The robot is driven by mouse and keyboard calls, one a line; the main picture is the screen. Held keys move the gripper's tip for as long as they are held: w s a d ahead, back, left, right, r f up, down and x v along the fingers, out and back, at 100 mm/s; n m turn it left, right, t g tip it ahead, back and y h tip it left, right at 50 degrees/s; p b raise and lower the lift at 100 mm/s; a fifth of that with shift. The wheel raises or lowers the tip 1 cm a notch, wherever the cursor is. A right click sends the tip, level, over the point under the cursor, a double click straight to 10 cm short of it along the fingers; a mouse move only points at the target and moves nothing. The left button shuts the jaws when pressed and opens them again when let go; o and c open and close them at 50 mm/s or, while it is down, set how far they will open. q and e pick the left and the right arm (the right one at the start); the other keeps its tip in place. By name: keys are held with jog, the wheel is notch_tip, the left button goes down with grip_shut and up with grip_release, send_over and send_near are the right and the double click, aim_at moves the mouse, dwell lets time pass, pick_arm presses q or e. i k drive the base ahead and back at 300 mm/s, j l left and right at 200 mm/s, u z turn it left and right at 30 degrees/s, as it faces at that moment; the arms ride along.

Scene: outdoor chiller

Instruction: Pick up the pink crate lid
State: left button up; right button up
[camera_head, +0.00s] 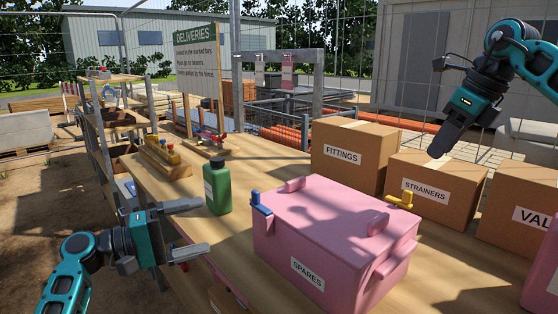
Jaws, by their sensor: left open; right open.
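The pink crate labelled SPARES (307,272) stands on the wooden table, with its pink lid (325,215) lying on top. The lid has a raised pink handle block at the far left and another at the right. A blue clip sits at its left corner and a yellow clip at its far right corner. My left gripper (196,229) is open and empty, left of the crate and apart from it. My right gripper (437,152) is above the STRAINERS box, behind and right of the lid. The gap between its fingers is hard to see.
Cardboard boxes marked FITTINGS (352,154) and STRAINERS (434,188) stand behind the crate, with another box (522,222) at right. Wooden racks (166,160) hold small parts at the back left.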

aim_at(357, 228)
jog(key=k+j, duration=0.1)
jog(key=j, duration=0.25)
jog(key=k+j, duration=0.1)
jog(key=j, duration=0.2)
jog(key=k+j, duration=0.15)
jog(key=j, duration=0.2)
jog(key=k+j, duration=0.1)
jog(key=j, duration=0.25)
